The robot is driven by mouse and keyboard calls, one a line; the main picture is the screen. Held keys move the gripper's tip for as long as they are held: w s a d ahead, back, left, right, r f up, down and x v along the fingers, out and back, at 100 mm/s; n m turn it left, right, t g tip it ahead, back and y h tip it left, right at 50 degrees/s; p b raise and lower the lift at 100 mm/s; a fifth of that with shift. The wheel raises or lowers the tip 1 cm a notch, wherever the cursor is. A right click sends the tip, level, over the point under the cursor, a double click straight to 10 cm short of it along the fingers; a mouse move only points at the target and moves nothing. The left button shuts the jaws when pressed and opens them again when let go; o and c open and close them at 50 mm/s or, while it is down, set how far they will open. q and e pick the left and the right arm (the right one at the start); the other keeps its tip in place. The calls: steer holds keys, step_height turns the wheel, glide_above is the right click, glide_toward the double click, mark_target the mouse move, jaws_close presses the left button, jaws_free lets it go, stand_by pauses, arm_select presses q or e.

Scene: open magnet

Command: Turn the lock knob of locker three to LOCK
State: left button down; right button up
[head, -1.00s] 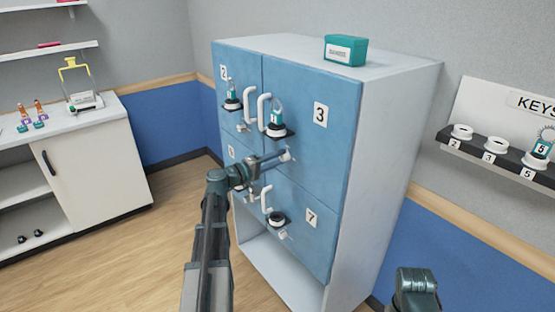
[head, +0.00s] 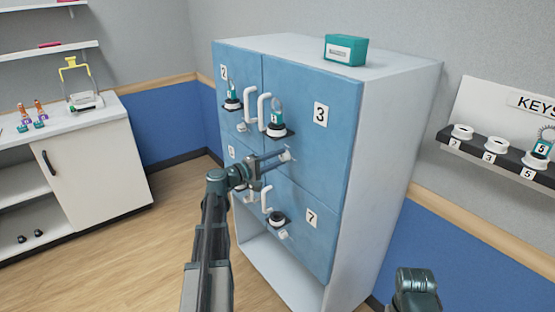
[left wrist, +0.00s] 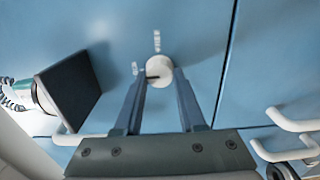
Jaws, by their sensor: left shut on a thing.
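Locker three's blue door (head: 325,150) is closed and bears a "3" plate (head: 321,115) in the head view. Its round white lock knob (head: 287,155) sits low on the door, partly covered by my left gripper (head: 281,157). In the left wrist view, the knob (left wrist: 160,68) lies between the two fingertips of my left gripper (left wrist: 160,78), which is shut on it. A dark mark shows on the knob's face. Two small white labels (left wrist: 157,41) lie beside the knob, too blurred to read. My right gripper is out of view; only part of my right arm shows.
A key with a teal tag (head: 277,117) stands on locker three's small black shelf (head: 288,134), beside the white door handle (head: 263,111). Locker seven (head: 305,230) is below. A teal box (head: 345,50) sits on top. A key rack (head: 495,155) is at right.

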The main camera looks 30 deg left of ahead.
arm_select(q)
steer(key=c, duration=0.5)
jaws_free()
steer(key=shift+s, duration=0.1)
steer(key=v, duration=1.3)
steer(key=shift+s, duration=0.3)
